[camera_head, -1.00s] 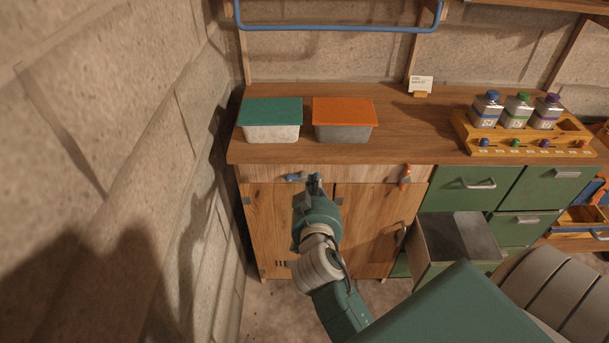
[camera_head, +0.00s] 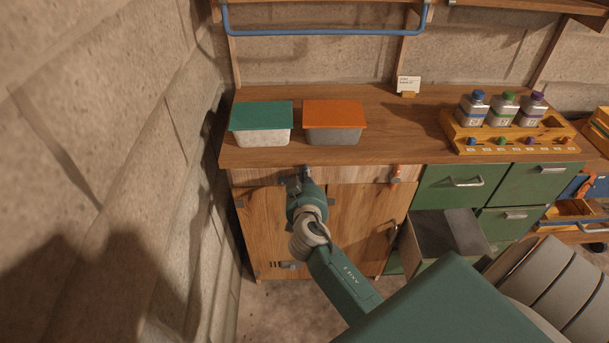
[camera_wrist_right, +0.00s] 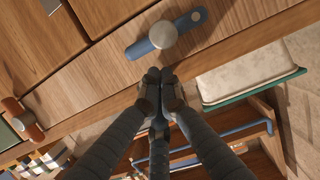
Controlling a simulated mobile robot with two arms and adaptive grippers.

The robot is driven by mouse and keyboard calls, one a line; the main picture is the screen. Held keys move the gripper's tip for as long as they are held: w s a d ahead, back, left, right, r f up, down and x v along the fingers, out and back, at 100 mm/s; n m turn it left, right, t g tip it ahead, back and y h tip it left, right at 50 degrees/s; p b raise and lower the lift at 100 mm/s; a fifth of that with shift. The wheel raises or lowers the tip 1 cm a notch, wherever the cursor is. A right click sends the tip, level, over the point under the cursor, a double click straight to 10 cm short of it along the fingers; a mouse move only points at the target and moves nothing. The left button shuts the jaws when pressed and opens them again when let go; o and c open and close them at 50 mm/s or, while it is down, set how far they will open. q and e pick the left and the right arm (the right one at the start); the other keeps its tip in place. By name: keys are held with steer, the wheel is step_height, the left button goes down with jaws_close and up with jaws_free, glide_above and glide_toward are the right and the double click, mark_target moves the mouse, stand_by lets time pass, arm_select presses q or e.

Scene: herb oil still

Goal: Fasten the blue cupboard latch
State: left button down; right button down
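The blue cupboard latch (camera_wrist_right: 138,48) is a bar with a round grey knob on the wooden strip above the cupboard doors. In the right wrist view it lies along the strip, roughly parallel to the counter edge. In the head view my right gripper mostly hides it. My right gripper (camera_head: 306,176) is at the strip; in the wrist view its fingertips (camera_wrist_right: 158,76) are together, close beside the knob, with nothing visible between them. Whether they touch the latch I cannot tell. The wooden cupboard (camera_head: 265,225) is below. My left gripper is not in view.
An orange latch (camera_head: 396,173) stands upright to the right on the same strip. A green-lidded tub (camera_head: 262,117) and orange-lidded tub (camera_head: 335,115) stand on the counter (camera_head: 380,145). An open green drawer (camera_head: 445,235) juts out on the right; a stone wall is close on the left.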

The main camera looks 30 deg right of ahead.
steer(key=shift+f, duration=0.5)
steer(key=shift+s+f+b, duration=0.1)
steer(key=shift+f+b, duration=0.05)
steer(key=shift+b, duration=0.3)
